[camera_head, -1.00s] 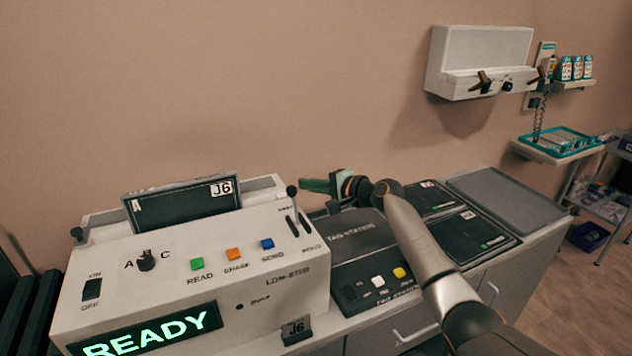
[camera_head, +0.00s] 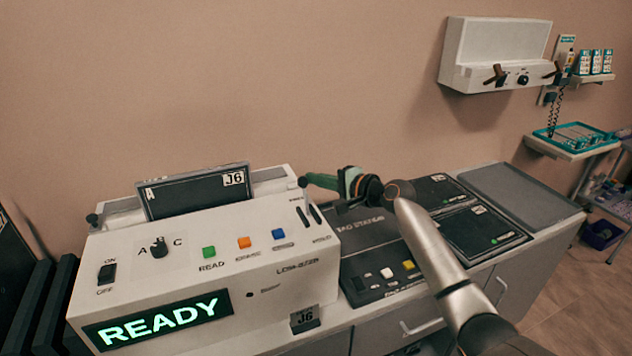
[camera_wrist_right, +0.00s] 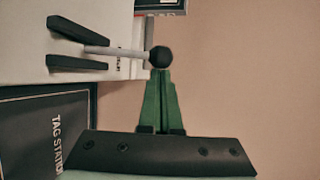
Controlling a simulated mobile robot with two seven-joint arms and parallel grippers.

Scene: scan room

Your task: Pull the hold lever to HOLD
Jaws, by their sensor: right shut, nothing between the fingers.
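The hold lever (camera_head: 303,183) is a thin stick with a black ball knob, rising from a pair of dark slots at the right end of the white console's top; HOLD is printed near the slots' front end. The knob leans up from the slots in the head view. In the right wrist view the knob (camera_wrist_right: 160,57) sits right at the fingertips, with its pale stick running left to the slots. My right gripper (camera_head: 310,180) has its green fingers shut and empty, tips at the knob; I cannot tell if they touch. My left gripper is out of view.
The white console (camera_head: 255,290) carries a lit READY display (camera_head: 165,320), coloured buttons, a dial and a tilted J6 plate (camera_head: 195,193). A dark tag station (camera_head: 365,235) lies just right, under my right arm. A wall unit (camera_head: 497,60) hangs behind.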

